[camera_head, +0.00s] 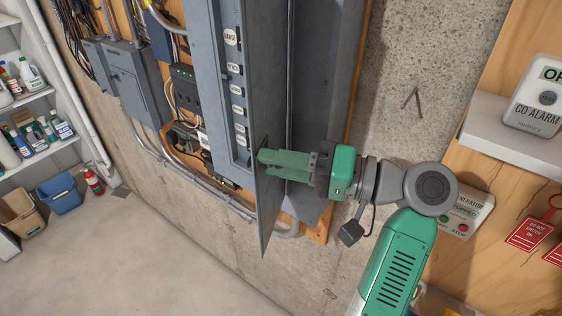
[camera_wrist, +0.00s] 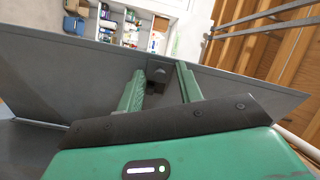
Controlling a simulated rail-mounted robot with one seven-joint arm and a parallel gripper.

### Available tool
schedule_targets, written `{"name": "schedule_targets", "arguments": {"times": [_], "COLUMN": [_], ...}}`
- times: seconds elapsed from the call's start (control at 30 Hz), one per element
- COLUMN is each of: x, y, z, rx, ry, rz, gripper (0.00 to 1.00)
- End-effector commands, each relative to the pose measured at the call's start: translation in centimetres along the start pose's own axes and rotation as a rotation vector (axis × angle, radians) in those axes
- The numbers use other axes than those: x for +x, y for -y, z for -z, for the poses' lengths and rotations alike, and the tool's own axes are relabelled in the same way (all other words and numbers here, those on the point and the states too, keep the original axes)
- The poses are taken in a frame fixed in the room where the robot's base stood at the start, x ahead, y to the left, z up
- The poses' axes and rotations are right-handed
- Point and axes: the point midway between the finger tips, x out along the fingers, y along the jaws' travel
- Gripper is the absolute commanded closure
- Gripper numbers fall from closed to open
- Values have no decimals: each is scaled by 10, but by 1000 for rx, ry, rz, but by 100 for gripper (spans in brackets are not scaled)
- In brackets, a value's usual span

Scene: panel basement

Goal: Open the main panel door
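The main panel (camera_head: 322,75) is a tall grey metal box on the wall, with a column of white labels on its left part. Its grey door (camera_head: 268,215) stands swung out from the panel, seen nearly edge-on in the head view. In the wrist view the door (camera_wrist: 60,65) spans the picture. A small dark latch (camera_wrist: 158,70) on it lies between my fingertips. My gripper (camera_head: 264,160) is at the door's right face, its green fingers pointing at it. The fingers (camera_wrist: 160,78) are apart. Whether they touch the door or latch is unclear.
A CO alarm (camera_head: 540,100) sits on a white ledge at the right. A generator control box (camera_head: 468,210) and red tags (camera_head: 528,234) are close to my arm. Conduits (camera_head: 200,178) run below the panel. Shelves (camera_head: 40,95) and bins (camera_head: 60,192) stand far left; the floor (camera_head: 110,265) before them is clear.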

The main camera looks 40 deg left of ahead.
Motion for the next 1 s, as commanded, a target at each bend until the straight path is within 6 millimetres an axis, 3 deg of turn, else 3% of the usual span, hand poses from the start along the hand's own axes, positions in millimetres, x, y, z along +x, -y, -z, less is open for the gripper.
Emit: {"name": "schedule_targets", "arguments": {"times": [0.17, 0.5, 1.0], "x": [-11, -71, -78], "y": [-2, -1, 0], "z": [0, 0, 0], "rx": [1, -1, 0], "ry": [-2, -1, 0], "rz": [-1, -1, 0], "gripper": [64, 64, 64]}}
